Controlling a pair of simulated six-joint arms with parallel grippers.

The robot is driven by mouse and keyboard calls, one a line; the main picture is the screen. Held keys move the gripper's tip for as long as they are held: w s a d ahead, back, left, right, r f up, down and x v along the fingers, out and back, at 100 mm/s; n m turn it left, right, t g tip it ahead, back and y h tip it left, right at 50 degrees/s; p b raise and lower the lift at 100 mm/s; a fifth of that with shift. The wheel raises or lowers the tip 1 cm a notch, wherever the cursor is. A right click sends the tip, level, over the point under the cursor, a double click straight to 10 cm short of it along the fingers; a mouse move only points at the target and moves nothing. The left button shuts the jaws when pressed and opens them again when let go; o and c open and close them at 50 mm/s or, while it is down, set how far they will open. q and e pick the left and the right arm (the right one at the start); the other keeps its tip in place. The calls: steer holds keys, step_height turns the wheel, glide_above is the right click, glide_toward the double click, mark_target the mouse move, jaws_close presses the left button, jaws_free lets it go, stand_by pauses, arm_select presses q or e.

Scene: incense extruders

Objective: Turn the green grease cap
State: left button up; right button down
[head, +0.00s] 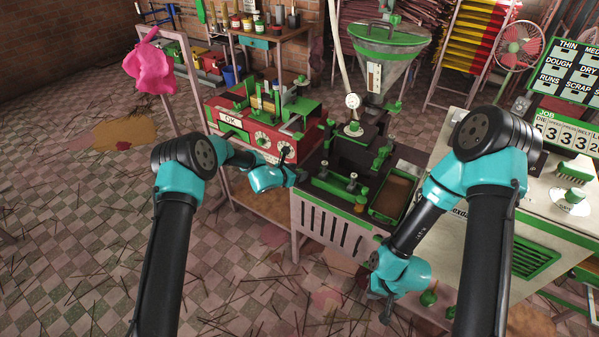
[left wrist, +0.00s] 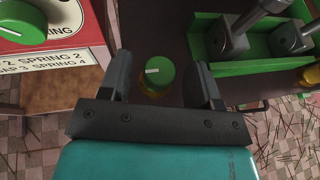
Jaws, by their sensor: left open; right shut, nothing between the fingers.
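The green grease cap (left wrist: 160,70) is a round green knob with a white mark, above an amber base. In the left wrist view it sits between the two fingers of my left gripper (left wrist: 163,62), with a gap on each side. In the head view my left gripper (head: 301,176) is at the left front corner of the dark extruder bed; I cannot make out the cap there. My left gripper is open. My right gripper (head: 387,308) is shut and empty, low in front of the pale cabinet, away from the cap.
A red control box (head: 262,130) with dials stands left of the extruder; its green knob (left wrist: 22,22) is close in the left wrist view. A green tray with metal clamps (left wrist: 235,42) lies right of the cap. A tall hopper (head: 388,65) stands behind.

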arm_select(q)
steer(key=shift+w+d+f, duration=0.2)
steer(key=shift+w+d, duration=0.15)
steer(key=shift+d, duration=0.1)
steer(key=shift+c, duration=0.4)
steer(key=c, duration=0.8)
steer(key=shift+c, duration=0.2)
steer(key=shift+m+g+h, duration=0.6)
steer(key=shift+m, duration=0.1)
steer(key=m+g+h, duration=0.2)
steer(key=m+g, duration=0.2)
steer(key=shift+g, duration=0.3)
steer(key=shift+m+g+h, duration=0.3)
steer(key=shift+m+g, duration=1.7)
steer(key=shift+g, duration=0.2)
steer(key=shift+m+g, duration=0.9)
steer(key=shift+g, duration=0.1)
